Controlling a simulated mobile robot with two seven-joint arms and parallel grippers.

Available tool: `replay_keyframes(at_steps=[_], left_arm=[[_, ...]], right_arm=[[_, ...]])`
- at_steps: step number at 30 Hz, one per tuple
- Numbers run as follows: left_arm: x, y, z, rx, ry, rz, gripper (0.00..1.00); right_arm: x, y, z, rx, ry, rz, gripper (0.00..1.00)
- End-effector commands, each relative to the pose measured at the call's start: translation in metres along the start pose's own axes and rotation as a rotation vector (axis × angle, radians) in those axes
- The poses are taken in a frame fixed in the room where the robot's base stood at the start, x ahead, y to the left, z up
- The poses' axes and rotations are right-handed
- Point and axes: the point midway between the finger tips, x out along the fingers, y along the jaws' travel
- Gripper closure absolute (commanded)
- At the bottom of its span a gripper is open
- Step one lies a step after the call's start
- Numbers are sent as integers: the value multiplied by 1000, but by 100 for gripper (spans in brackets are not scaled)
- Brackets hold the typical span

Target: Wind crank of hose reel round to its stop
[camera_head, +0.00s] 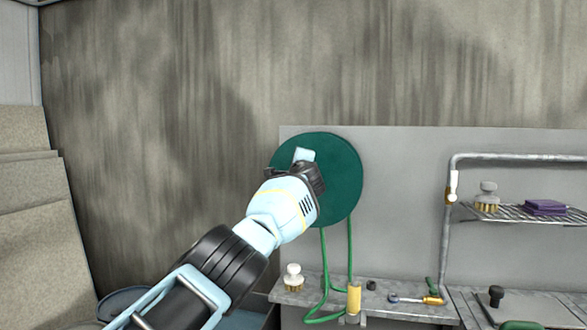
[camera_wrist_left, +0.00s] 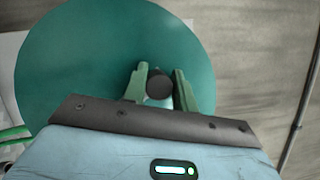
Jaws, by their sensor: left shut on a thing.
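The hose reel (camera_head: 345,175) is a round dark green disc on a grey panel, and it fills much of the left wrist view (camera_wrist_left: 60,70). My left gripper (camera_head: 308,168) is in front of the upper middle of the disc and covers part of it. In the left wrist view its two green fingers (camera_wrist_left: 160,86) are closed around the dark round knob of the crank (camera_wrist_left: 159,84). The rest of the crank is hidden. My right gripper is in neither view.
A green hose (camera_head: 324,260) hangs from the reel to a grey bench (camera_head: 400,309). A white-knobbed brush (camera_head: 293,276) and a yellow cylinder (camera_head: 354,299) stand below. A pipe frame (camera_head: 510,157) and wire shelf (camera_head: 515,213) are at right. The wall left of the reel is clear.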

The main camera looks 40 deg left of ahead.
Motion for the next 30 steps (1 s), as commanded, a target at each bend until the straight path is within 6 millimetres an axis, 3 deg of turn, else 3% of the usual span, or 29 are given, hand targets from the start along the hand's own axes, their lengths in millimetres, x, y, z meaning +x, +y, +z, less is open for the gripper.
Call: replay_keyframes(at_steps=[9, 24, 25, 30], left_arm=[[-1, -7, -2, 100, 1, -44, 100], [-1, -6, -3, 118, 1, -49, 100], [-1, -6, -3, 118, 1, -48, 71], [-1, -6, -3, 117, 1, -47, 53]], right_arm=[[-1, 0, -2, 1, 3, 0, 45], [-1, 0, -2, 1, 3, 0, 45], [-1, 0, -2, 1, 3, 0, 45], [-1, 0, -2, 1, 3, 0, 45]])
